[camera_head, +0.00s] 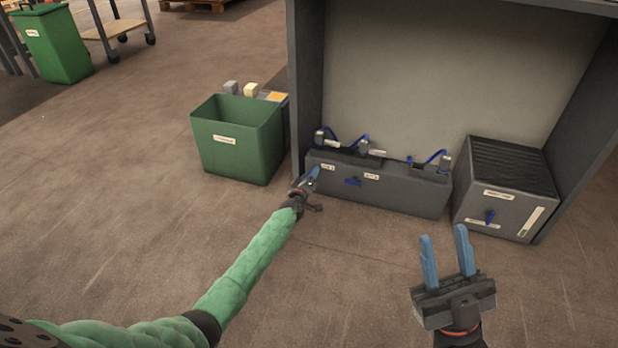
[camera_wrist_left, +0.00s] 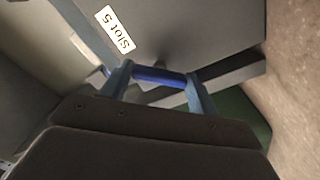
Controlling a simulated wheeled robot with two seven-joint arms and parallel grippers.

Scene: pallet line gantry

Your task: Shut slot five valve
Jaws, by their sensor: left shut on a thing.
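The slot five valve handle (camera_wrist_left: 160,76) is a blue bar in the left wrist view, under a white "Slot 5" label (camera_wrist_left: 115,30). My left gripper (camera_wrist_left: 160,82) is shut on this handle, with one finger at each end of the bar. In the head view my left gripper (camera_head: 308,180) is at the left end of the long grey valve box (camera_head: 400,192) and covers the handle there. A second blue valve handle (camera_head: 353,181) shows further right on the same box. My right gripper (camera_head: 446,258) is open and empty in front of the box, above the floor.
A green bin (camera_head: 237,150) stands left of the grey cabinet frame (camera_head: 305,80). A grey unit with a ribbed top (camera_head: 512,170) and a blue handle (camera_head: 490,216) stands right of the box. Blue hoses (camera_head: 430,158) loop above the box. The floor in front is clear.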

